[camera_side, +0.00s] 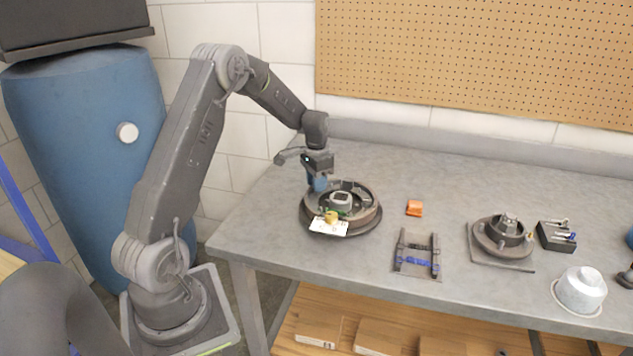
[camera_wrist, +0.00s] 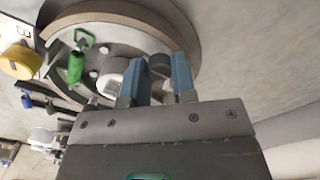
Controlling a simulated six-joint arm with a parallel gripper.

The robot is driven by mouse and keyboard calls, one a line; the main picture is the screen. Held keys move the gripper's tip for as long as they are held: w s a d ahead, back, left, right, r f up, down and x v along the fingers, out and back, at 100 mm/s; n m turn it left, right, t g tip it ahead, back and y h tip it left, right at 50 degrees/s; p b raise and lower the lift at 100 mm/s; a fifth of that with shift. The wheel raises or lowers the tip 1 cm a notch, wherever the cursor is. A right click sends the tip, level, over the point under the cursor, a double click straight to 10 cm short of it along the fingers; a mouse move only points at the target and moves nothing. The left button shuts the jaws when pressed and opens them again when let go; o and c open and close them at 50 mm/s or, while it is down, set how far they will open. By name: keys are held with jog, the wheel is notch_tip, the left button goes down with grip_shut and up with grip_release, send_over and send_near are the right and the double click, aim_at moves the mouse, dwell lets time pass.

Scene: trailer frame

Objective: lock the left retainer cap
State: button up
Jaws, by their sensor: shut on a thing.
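The round brake-like assembly (camera_side: 373,219) sits near the left end of the bench. It also shows in the wrist view (camera_wrist: 130,14), with a raised rim and a flat inner plate. My gripper (camera_side: 318,186) points down at the left part of this assembly. In the wrist view my gripper's blue fingers (camera_wrist: 160,75) are shut on a small dark grey round piece (camera_wrist: 159,64), which looks like the left retainer cap. The fingers hide its sides, and whether it is seated or turned cannot be seen. A pale round hub (camera_wrist: 112,74) stands just left of the fingers.
A yellow knob (camera_side: 331,216) and a white card (camera_side: 328,229) are at the assembly's front. A green-handled tool (camera_wrist: 76,66) is on the plate. Bench behind is clear.

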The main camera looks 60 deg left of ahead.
dwell(0.3)
jog(key=o, duration=0.9)
jog(key=shift+o, duration=0.2)
notch_tip(320, 180, up, 14)
jog(key=shift+f, duration=0.1)
